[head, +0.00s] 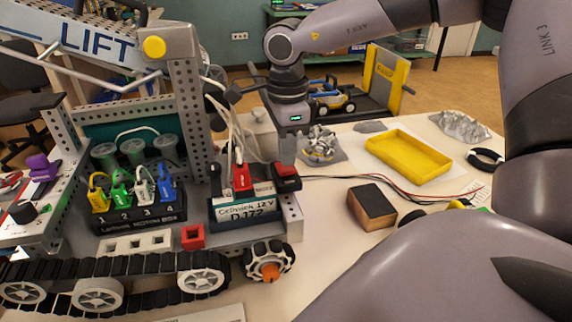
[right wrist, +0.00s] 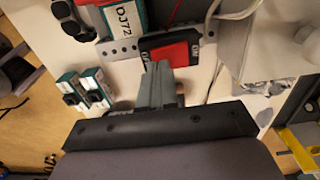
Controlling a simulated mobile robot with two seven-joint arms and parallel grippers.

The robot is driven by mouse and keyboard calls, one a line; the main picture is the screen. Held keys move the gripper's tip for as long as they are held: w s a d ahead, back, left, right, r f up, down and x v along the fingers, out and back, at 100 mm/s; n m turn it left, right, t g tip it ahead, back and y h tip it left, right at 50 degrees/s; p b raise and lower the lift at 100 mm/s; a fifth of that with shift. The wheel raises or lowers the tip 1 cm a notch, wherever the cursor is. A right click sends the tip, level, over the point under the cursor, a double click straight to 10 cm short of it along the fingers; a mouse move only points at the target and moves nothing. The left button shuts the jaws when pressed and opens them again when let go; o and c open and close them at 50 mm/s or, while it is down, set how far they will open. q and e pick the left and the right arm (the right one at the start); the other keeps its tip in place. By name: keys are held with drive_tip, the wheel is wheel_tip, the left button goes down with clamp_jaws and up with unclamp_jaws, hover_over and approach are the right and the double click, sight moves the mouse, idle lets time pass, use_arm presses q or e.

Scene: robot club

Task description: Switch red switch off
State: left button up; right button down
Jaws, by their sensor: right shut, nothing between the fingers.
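My left gripper is not in view.
The tracked robot (head: 120,268) fills the left, with a LIFT arm above. White cables (head: 236,140) rise close to my right gripper. A wood-and-black block (head: 372,206), a yellow tray (head: 408,157) and red and black wires lie on the table to the right.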

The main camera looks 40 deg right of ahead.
sight(287, 170)
drive_tip(key=shift+f+b, duration=0.9)
drive_tip(key=shift+f, duration=0.05)
idle(0.6)
drive_tip(key=shift+r, duration=0.1)
drive_tip(key=shift+r+p, duration=2.15)
drive_tip(key=shift+r, duration=1.35)
drive_tip(key=shift+f, duration=0.1)
